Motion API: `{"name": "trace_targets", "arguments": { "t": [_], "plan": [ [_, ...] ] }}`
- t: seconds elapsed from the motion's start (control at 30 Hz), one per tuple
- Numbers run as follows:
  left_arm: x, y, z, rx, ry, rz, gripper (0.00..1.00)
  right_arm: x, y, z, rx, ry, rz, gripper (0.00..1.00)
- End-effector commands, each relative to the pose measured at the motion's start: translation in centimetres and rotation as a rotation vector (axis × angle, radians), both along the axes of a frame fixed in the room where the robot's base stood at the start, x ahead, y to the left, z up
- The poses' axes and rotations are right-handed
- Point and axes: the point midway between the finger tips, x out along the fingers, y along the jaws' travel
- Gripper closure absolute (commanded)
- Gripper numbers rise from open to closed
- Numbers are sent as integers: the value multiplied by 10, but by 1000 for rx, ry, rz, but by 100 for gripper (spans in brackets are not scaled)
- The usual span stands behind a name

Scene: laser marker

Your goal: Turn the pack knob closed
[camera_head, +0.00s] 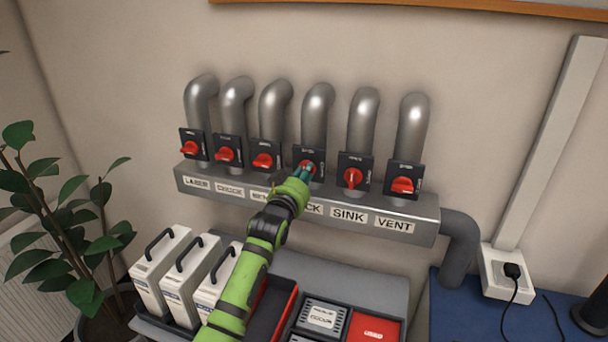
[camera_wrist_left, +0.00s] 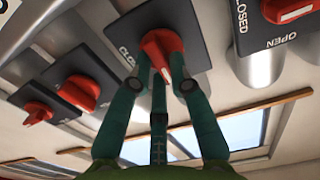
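The pack knob (camera_head: 308,167) is a red knob on a black plate, fourth from the left on the grey pipe manifold. Its label is partly covered by my left arm, with only the end showing. My left gripper (camera_head: 301,174) is at this knob. In the left wrist view, its dark teal fingers (camera_wrist_left: 163,82) reach up on both sides of the red knob (camera_wrist_left: 163,52), with a third finger below. The fingertips overlap the knob's edges; I cannot tell whether they press on it. Part of "CLOSED" shows left of the knob. My right gripper is not in view.
The sink knob (camera_head: 353,177) and vent knob (camera_head: 402,185) are to the right; several red knobs are to the left. White handled canisters (camera_head: 162,271) and a dark box (camera_head: 270,312) stand below. A plant (camera_head: 61,232) is at left, a power socket (camera_head: 507,275) at right.

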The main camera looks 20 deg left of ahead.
Motion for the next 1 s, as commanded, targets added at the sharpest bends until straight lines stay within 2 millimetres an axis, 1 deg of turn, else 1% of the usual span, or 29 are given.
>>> {"name": "trace_targets", "arguments": {
  "t": [0.27, 0.47, 0.67, 1.0],
  "plan": [
    [0, 0, 0, 14, 1, 0, 100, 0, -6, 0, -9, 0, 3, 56],
    [0, 0, 0, 85, -2, 0, 100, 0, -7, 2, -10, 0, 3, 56],
    [0, -1, -1, 230, -6, 0, 100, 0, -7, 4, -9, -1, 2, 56],
    [0, -1, -3, 550, -17, 0, 100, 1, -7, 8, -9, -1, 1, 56]
  ]
}}
